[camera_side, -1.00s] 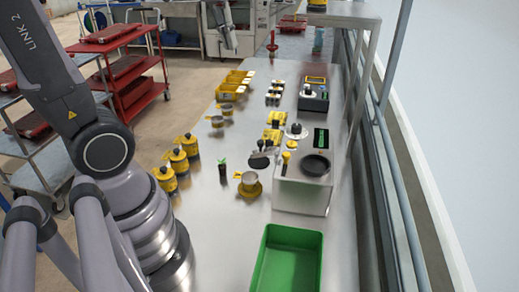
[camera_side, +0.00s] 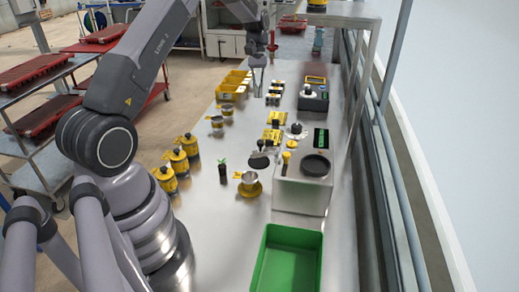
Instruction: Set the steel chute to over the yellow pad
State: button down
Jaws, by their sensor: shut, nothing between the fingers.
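My gripper (camera_side: 258,92) hangs small and far off above the back part of the steel table, fingers pointing down. It is shut and empty, near the yellow bins and apart from the things beside the seeder. A flat yellow pad (camera_side: 271,135) lies left of the white disc, with another yellow piece (camera_side: 275,118) just behind it. I cannot surely pick out the steel chute; small dark and metallic parts stand near the black disc (camera_side: 259,161), too small to tell apart.
The seeder box (camera_side: 302,194) with a black round plate stands at the right. A green tray (camera_side: 262,262) is in front. The table's middle front is bare.

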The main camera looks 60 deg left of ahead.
jog(key=shift+f, duration=0.15)
send_near(264, 150)
jog(key=a+f, duration=0.4)
jog(key=f, duration=0.1)
jog(key=shift+s+d+f, duration=0.1)
jog(key=shift+s+d, duration=0.1)
jog(key=shift+d, duration=0.45)
jog(key=shift+s+d+r, duration=0.1)
jog(key=shift+s+d, duration=0.1)
jog(key=shift+d, duration=0.45)
jog(key=shift+s+d+f, duration=0.1)
jog(key=shift+s+d, duration=0.15)
jog(key=shift+d, duration=0.4)
